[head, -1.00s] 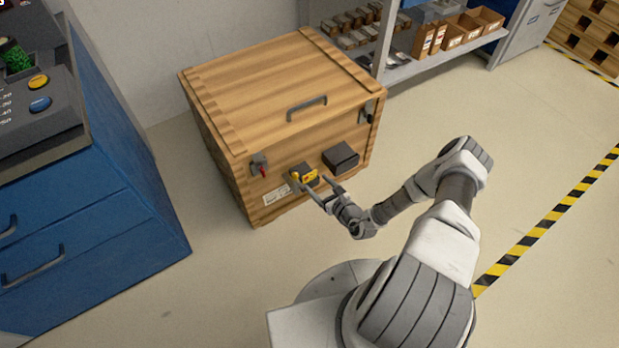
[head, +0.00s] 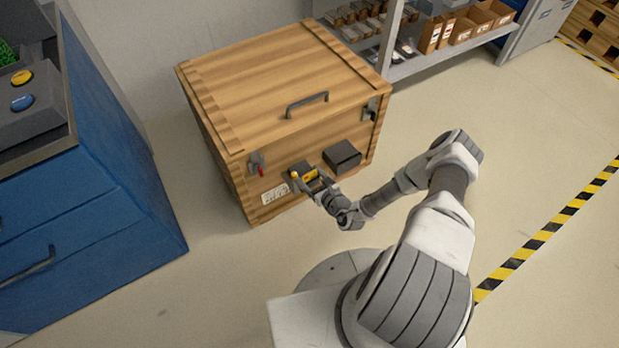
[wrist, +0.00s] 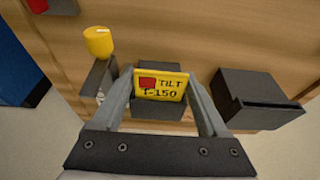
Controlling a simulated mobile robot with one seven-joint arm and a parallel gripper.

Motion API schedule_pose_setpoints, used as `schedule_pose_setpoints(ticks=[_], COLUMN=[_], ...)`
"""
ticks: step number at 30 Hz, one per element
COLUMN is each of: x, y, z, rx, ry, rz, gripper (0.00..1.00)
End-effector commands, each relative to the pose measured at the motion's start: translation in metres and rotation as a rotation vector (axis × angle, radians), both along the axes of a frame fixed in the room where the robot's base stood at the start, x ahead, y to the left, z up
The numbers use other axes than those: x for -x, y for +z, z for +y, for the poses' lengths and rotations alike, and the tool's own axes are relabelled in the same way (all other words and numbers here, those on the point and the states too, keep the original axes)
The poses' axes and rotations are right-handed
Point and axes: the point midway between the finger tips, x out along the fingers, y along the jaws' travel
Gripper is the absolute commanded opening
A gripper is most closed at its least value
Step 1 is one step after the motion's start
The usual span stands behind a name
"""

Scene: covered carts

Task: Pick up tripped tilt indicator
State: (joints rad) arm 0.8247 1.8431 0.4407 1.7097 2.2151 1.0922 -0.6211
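The tilt indicator (wrist: 161,84) is a yellow plate with a red square, marked "TILT T-150". It sits at a dark grey holder (wrist: 158,112) on the front face of the wooden crate (head: 262,75); the indicator also shows small in the head view (head: 309,175). My gripper (wrist: 160,77) is at the crate front with one finger on each side of the indicator. The fingers stand wide apart, close to the plate's side edges. A firm grip on it is not visible.
A yellow knob (wrist: 98,42) on a grey bracket is just left of my left finger. A dark box (wrist: 258,98) juts out to the right. A red-tipped latch (head: 257,164) is at the upper left. A blue cabinet (head: 115,170) stands left; floor is clear at right.

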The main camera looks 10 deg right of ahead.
Motion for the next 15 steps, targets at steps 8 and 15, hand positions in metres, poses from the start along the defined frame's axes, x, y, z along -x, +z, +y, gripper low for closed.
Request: schedule_pose_setpoints(ticks=[8,15], x=[0.0,-0.0001], y=[0.0,0.0002], z=[-0.0002,-0.0003], rx=[0.0,0.001], ry=[0.0,0.0], rz=[0.0,0.0], gripper=[0.25,0.17])
